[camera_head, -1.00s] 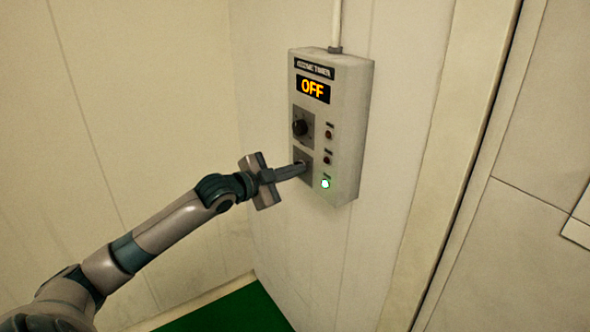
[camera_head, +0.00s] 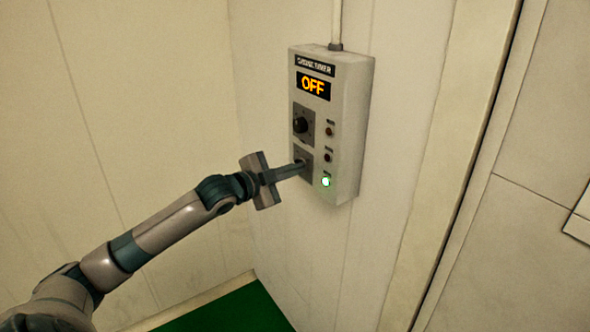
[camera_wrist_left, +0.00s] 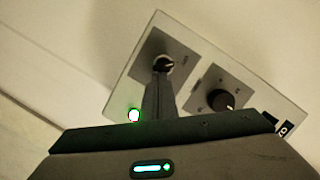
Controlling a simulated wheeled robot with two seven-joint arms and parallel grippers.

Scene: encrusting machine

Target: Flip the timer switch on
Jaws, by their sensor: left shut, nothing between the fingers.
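The timer box (camera_head: 348,125) is a pale grey case on the wall, with an orange "OFF" display (camera_head: 313,87). Its lower left plate carries the timer switch, mostly hidden by my fingers in the head view; in the left wrist view the switch (camera_wrist_left: 164,63) shows as a dark knob with a pale mark. My left gripper (camera_head: 301,166) is shut and empty, its fingertips at the switch. In the left wrist view the fingertips (camera_wrist_left: 162,76) lie right at the knob's edge; I cannot tell whether they touch. My right gripper is out of view.
A black dial (camera_head: 300,125) sits above the switch, also in the left wrist view (camera_wrist_left: 221,100). A green lamp (camera_head: 326,182) glows at the lower right, below two dark lamps. A conduit (camera_head: 337,22) runs up from the box. The left wall and green floor (camera_head: 230,310) are clear.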

